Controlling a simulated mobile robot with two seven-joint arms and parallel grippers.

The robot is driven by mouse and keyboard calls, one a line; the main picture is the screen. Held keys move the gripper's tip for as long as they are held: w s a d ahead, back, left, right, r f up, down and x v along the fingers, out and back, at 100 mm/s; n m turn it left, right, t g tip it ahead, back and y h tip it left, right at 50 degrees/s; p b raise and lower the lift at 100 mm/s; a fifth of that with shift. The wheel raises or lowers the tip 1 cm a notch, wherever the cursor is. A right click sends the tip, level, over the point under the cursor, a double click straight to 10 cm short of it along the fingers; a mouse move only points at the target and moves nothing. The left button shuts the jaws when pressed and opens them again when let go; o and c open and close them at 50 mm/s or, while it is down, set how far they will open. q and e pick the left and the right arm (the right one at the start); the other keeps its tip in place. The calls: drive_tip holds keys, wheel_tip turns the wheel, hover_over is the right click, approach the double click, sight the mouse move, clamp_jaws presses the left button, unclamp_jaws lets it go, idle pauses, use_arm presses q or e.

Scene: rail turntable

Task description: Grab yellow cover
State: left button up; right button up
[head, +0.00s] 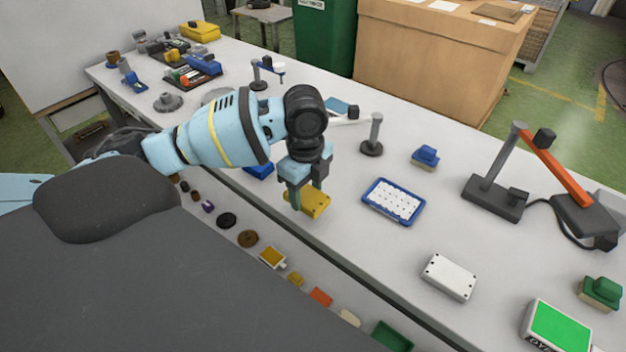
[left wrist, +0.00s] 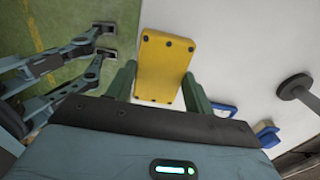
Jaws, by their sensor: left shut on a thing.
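The yellow cover (head: 317,206) is a flat rectangular plate with dark round spots near its edges. My left gripper (head: 306,193) is shut on it near the table's front edge. In the left wrist view the cover (left wrist: 163,65) lies between the two greenish fingers (left wrist: 157,85), which are at its sides. Whether the cover touches the table is hard to tell. My right gripper is not seen in the head view.
The white box (head: 449,278) with dark corner spots stands front right. A blue tray (head: 370,204) of white pieces lies right of the cover. A post (head: 373,140), a blue-handled block (head: 425,157) and an orange-armed stand (head: 490,195) are beyond. Bare tabletop lies between them.

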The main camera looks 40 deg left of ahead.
use_arm(q)
drive_tip(key=s+d+r, duration=0.1)
drive_tip(key=s+d, duration=0.1)
drive_tip(key=s, duration=0.9)
drive_tip(key=shift+d+p, duration=0.15)
drive_tip(key=shift+p, duration=0.15)
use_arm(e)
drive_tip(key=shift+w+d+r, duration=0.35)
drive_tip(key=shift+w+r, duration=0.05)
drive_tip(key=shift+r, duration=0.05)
